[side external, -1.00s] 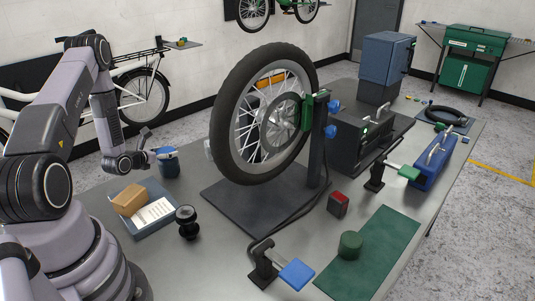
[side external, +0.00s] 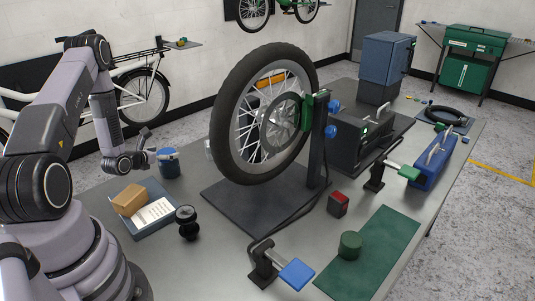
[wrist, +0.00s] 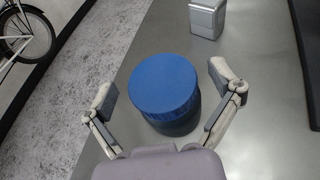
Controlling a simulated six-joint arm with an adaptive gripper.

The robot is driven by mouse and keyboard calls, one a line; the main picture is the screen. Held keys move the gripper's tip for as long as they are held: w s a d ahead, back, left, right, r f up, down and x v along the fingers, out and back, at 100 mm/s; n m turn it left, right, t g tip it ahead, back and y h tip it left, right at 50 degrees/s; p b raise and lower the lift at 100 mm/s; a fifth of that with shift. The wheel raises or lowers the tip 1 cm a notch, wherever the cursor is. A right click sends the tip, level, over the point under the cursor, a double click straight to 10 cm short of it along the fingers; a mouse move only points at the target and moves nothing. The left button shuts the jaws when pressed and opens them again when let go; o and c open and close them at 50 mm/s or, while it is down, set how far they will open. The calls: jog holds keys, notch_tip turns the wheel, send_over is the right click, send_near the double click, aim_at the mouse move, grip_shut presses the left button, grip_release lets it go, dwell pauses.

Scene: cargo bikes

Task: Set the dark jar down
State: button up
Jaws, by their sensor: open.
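The dark jar (side external: 169,168) with a blue lid stands upright on the grey workbench, behind the shallow blue tray in the side view. In the wrist view the jar (wrist: 172,126) is seen from above, its round blue lid (wrist: 164,85) hiding most of the dark body. My gripper (wrist: 165,85) is open. Its two fingers are spread to the left and right of the jar, with visible gaps to the lid on both sides. In the side view my gripper (side external: 150,147) is just left of the jar's lid.
The blue tray (side external: 163,232) holds a cardboard box and a white paper. A black hub-like part (side external: 187,222) stands beside it. A large wheel (side external: 222,113) on a stand is to the right. A grey metal container (wrist: 207,18) stands beyond the jar in the wrist view.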

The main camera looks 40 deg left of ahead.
jog(key=v, duration=0.7)
jog(key=shift+s+d, duration=0.1)
jog(key=shift+s, duration=0.05)
jog(key=shift+r, duration=0.15)
